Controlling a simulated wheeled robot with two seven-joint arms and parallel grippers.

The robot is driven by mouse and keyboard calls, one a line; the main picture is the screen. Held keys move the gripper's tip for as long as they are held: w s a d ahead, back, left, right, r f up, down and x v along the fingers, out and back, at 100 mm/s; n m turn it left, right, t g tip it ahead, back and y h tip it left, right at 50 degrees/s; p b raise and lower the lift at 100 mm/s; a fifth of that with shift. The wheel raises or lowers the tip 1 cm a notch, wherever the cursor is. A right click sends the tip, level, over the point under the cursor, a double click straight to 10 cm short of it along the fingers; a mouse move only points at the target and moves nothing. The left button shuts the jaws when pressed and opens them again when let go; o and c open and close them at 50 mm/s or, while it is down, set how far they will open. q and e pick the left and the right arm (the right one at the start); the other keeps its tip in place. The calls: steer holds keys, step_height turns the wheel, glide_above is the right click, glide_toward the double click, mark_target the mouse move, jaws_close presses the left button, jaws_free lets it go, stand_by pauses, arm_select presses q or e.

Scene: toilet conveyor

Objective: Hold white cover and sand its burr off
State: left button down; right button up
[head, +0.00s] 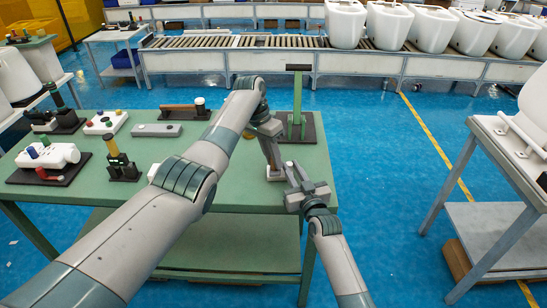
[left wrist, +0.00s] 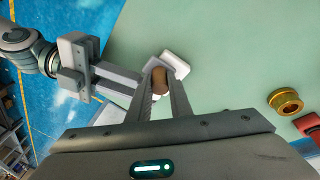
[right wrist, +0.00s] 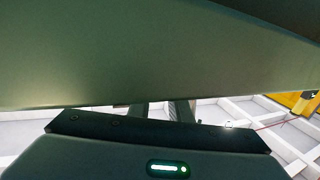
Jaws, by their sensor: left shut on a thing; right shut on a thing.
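The white cover (left wrist: 176,64) shows as a small white piece over the green table in the left wrist view; a bit of it shows in the head view (head: 274,173). My left gripper (left wrist: 162,78) is shut on a brown rounded piece (left wrist: 159,80) right beside the cover. My right gripper (left wrist: 132,85) comes in from the side, shut, its fingertips reaching behind the left fingers to the white cover. The burr is too small to see. In the head view, my left gripper (head: 273,163) and right gripper (head: 286,180) meet above the table's right part. A large dark surface hides the right wrist view.
The green table (head: 240,192) holds a green stand (head: 297,125), a grey block (head: 156,130), a brown-handled tool (head: 180,110) and several fixtures at left. A conveyor (head: 250,42) with white toilets (head: 390,27) stands behind. A side table (head: 495,160) is at right.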

stand_by(0.3)
arm_select(q)
steer(key=shift+s, duration=0.5)
steer(key=shift+w, duration=0.15)
steer(key=shift+w+f, duration=0.15)
steer(key=shift+w, duration=0.25)
steer(key=shift+w, duration=0.1)
steer(key=shift+w+f, duration=0.1)
steer(key=shift+w, duration=0.25)
stand_by(0.5)
steer(key=shift+s+f, duration=0.1)
steer(key=shift+s, duration=0.05)
